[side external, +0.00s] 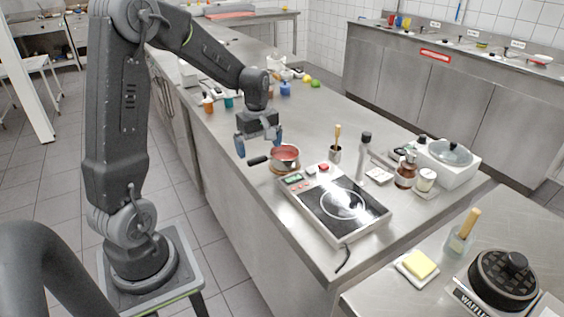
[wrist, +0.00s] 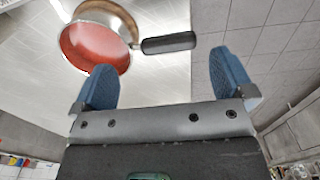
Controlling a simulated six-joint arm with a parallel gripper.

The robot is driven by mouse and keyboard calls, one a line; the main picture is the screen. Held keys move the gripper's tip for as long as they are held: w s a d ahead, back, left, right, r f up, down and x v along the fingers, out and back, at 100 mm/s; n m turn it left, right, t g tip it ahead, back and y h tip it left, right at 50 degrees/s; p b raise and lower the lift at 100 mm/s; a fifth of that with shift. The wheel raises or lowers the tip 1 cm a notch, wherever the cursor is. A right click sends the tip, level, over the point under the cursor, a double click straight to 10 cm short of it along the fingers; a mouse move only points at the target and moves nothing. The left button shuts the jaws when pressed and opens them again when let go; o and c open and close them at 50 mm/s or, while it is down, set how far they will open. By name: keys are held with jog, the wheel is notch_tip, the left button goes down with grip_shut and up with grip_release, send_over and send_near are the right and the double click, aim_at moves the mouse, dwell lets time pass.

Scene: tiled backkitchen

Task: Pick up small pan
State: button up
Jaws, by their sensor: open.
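Nothing lies between the fingers themselves.
The induction hob (side external: 308,197) with red and green buttons sits just in front of the pan. A small cup with a wooden-handled tool (side external: 335,153) and a tall grinder (side external: 364,157) stand to its right. Small bottles (side external: 229,101) stand behind, on the left edge.

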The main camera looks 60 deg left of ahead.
aim_at(261, 157)
jog(key=f, duration=0.4)
jog(key=shift+d+f, duration=0.25)
jog(key=c, duration=0.7)
jog(key=shift+r, duration=0.2)
